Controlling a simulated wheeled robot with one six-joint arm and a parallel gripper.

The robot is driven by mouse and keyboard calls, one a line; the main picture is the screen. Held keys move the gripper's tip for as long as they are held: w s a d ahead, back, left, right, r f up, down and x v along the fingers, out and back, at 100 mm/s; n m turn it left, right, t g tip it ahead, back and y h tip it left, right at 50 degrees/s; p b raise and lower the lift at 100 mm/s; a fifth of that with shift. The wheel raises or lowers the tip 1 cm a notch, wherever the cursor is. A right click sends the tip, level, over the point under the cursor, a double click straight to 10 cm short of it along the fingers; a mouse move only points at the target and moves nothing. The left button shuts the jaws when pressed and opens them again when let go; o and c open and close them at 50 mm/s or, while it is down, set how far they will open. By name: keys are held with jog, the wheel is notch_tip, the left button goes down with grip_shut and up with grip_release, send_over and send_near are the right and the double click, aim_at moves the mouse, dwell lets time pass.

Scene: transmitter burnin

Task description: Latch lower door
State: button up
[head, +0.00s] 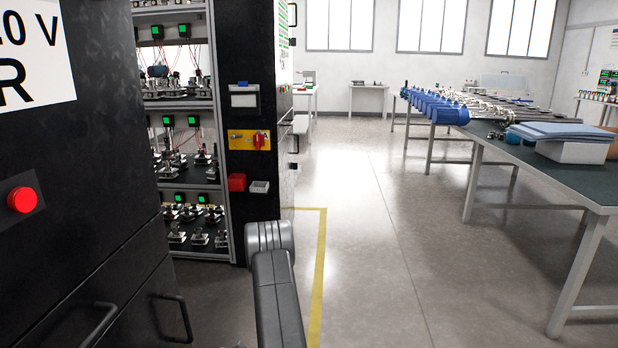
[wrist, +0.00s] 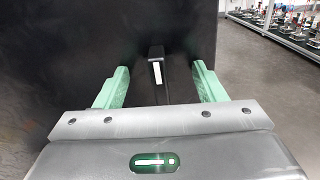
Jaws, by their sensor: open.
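In the wrist view, my gripper (wrist: 160,69) is open, with its two green fingers spread. A dark bar-like handle (wrist: 156,52) with a bright white strip on it shows between the fingers, and I see a gap on both sides of it. It stands against a dark panel (wrist: 100,35) that fills most of the view. I cannot tell for sure whether this panel is the lower door. In the head view, a black cabinet (head: 110,170) at the left has dark bar handles (head: 186,322) low down. My gripper is not visible there; only my grey arm shows.
A red button (head: 22,200) sits on the near cabinet. Open shelves (head: 180,104) of electronics stand behind it. A long table (head: 560,185) with blue parts (head: 432,105) is at the right. The floor (head: 375,250) between is clear, with a yellow line (head: 319,270).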

jog(key=d+b, duration=0.1)
jog(key=d, duration=0.5)
jog(key=shift+s, duration=0.25)
dwell(0.4)
jog(key=a+p, duration=0.1)
jog(key=a, duration=0.5)
jog(key=shift+w+a, duration=0.1)
jog(key=shift+w, duration=0.1)
jog(key=shift+n, duration=0.6)
